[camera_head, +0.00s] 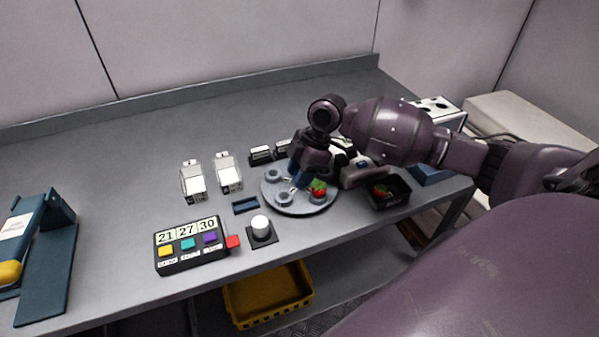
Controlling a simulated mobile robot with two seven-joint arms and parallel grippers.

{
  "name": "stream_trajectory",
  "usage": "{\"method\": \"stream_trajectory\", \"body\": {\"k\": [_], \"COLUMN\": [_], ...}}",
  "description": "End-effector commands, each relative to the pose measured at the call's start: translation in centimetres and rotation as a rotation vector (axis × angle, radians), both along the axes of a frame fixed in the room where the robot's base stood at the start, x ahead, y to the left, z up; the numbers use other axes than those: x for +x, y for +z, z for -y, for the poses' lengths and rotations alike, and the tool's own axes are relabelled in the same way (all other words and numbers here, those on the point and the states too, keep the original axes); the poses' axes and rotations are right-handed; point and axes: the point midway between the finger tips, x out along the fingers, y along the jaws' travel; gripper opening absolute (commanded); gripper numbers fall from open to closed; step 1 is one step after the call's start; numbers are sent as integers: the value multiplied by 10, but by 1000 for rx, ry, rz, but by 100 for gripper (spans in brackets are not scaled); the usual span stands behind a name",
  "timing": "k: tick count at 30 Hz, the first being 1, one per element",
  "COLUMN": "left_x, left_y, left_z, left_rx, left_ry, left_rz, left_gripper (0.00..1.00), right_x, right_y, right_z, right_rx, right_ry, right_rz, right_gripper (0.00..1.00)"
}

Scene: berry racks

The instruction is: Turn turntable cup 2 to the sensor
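The turntable (309,208) is a round grey disc near the front edge of the table, with several small cups on it. A red berry with green leaves (319,187) sits at its front right. My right gripper (296,184) points down over the turntable, its fingertips among the cups and left of the berry. The arm hides the back right of the disc. I cannot tell whether the fingers are open or touch a cup. No cup number is readable, and I cannot tell which part is the sensor. My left gripper is out of view.
A white-domed button (261,226) and a small blue block (245,205) lie left of the turntable. A display box (190,246) reads 21, 27, 30. A black tray (398,197) with red fruit stands right. A yellow crate (268,297) is below.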

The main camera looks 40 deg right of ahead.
Motion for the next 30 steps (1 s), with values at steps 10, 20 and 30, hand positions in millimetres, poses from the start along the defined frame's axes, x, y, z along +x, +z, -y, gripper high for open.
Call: {"method": "stream_trajectory", "body": {"k": [10,20,30], "left_x": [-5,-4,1], "left_y": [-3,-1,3], "left_z": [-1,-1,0], "left_rx": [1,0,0], "left_ry": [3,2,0], "left_rz": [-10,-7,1], "left_gripper": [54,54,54], "right_x": [0,0,0], "right_y": [0,0,1], "right_z": [0,0,0], "right_rx": [0,-1,0], "right_ry": [0,28,157], "right_rz": [0,0,0], "right_gripper": [0,0,0]}}
